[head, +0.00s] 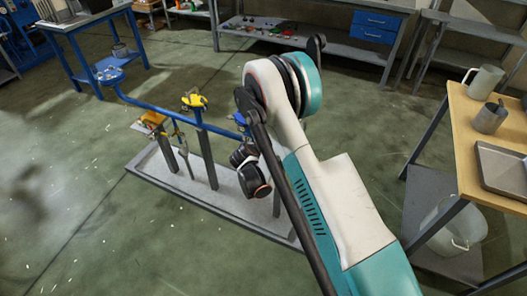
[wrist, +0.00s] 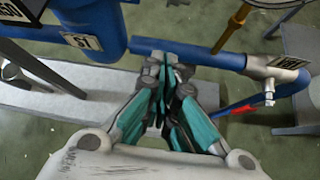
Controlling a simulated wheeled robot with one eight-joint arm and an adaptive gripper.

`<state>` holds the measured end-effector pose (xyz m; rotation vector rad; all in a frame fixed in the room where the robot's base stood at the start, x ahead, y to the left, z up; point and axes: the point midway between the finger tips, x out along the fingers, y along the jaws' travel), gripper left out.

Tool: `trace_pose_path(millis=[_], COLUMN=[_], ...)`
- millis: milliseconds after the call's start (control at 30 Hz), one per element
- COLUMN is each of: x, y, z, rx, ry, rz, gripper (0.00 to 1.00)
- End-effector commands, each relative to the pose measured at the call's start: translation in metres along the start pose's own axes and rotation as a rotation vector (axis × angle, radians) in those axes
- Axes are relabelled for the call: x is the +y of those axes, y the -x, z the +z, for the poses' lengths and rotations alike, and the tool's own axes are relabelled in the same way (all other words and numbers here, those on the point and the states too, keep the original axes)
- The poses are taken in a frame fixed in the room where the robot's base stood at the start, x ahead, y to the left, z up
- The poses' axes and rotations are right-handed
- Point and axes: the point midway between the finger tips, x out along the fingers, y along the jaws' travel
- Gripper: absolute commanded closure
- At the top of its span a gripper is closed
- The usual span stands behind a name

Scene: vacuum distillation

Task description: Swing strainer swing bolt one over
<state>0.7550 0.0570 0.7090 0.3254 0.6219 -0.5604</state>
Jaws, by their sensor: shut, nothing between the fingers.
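The blue strainer body (wrist: 92,25) with a white tag reading "ST" stands at the upper left of the wrist view. My gripper (wrist: 165,68) is shut and empty, its fingertips together to the right of the strainer, over the blue pipe (wrist: 205,59). I cannot tell if the fingertips touch the pipe. I cannot make out swing bolt one in either view. In the head view the blue pipe line (head: 165,110) runs above a skid, and my arm hides the strainer's part of it and my gripper's fingers.
The grey skid (head: 220,195) holds upright posts and a yellow valve part (head: 194,100). In the wrist view a red lever (wrist: 240,108) is to the right. A wooden-topped table (head: 475,140) with jugs stands at right. Floor at front left is clear.

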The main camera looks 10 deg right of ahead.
Motion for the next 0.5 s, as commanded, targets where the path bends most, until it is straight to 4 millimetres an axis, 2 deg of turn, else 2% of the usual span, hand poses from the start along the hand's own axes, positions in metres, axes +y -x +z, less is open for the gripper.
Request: trace_pose_path(millis=[33,100,333,500], x=[-0.001,-0.001,-0.001,-0.001], y=[-0.013,-0.026,-0.066,-0.054], z=[-0.003,-0.002,-0.002,0.019], rx=[0.000,0.000,0.000,0.001], ry=[-0.002,-0.002,-0.003,-0.002], rz=[-0.002,-0.002,-0.002,-0.001], gripper=[1.00,1.00,1.00,1.00])
